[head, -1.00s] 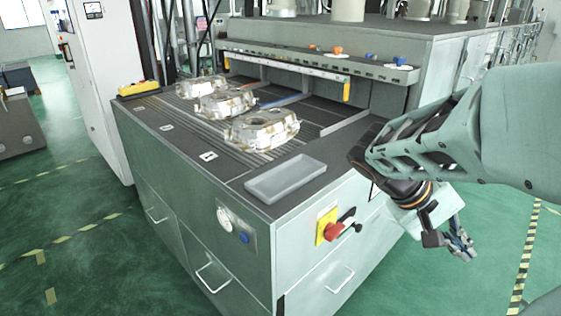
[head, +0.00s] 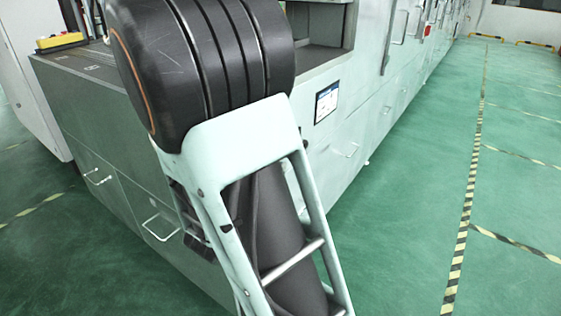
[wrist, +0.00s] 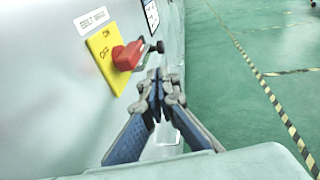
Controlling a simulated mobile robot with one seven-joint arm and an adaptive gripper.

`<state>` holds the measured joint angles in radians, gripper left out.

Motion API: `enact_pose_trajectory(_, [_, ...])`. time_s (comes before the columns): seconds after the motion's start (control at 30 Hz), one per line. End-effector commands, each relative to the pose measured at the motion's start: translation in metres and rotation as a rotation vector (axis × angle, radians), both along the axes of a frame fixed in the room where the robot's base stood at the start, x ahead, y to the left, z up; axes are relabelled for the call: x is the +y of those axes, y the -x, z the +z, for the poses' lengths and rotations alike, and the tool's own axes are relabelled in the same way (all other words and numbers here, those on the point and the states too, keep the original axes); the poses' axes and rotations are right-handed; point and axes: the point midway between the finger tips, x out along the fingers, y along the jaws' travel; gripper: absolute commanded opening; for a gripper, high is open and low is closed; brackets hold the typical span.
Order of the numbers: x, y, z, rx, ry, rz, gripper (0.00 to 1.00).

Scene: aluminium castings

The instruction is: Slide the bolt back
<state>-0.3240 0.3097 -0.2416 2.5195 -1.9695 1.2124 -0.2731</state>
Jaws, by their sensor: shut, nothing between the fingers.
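In the wrist view a red rotary handle (wrist: 128,55) sits on a yellow plate (wrist: 106,57) marked ON and OFF, on the grey cabinet face. A dark rod ending in a small black knob (wrist: 159,47) stands out just right of the handle; it looks like the bolt, but its mount is hard to make out. My gripper (wrist: 159,76) is shut and empty. Its fingertips appear just below the black knob; I cannot tell whether they touch it. In the head view my arm hides the handle, the knob and my gripper.
The cabinet (head: 335,150) runs away to the back right. A label (wrist: 93,20) is above the yellow plate, and a framed panel (wrist: 151,14) is further along the face. Green floor (wrist: 235,95) with a striped line (wrist: 262,82) lies open to the right.

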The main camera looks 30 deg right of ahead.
Motion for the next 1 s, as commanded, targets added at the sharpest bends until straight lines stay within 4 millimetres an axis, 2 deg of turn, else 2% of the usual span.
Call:
enact_pose_trajectory(0.17, [-0.023,-0.012,-0.004,-0.003,0.001,-0.007,0.00])
enact_pose_trajectory(0.4, [-0.067,-0.040,-0.012,-0.004,0.000,-0.008,0.00])
enact_pose_trajectory(0.6, [-0.097,-0.059,-0.017,-0.005,-0.001,-0.007,0.00])
enact_pose_trajectory(0.8, [-0.112,-0.070,-0.019,-0.005,-0.001,-0.006,0.00])
enact_pose_trajectory(1.0, [-0.114,-0.072,-0.019,-0.004,-0.002,-0.004,0.00])
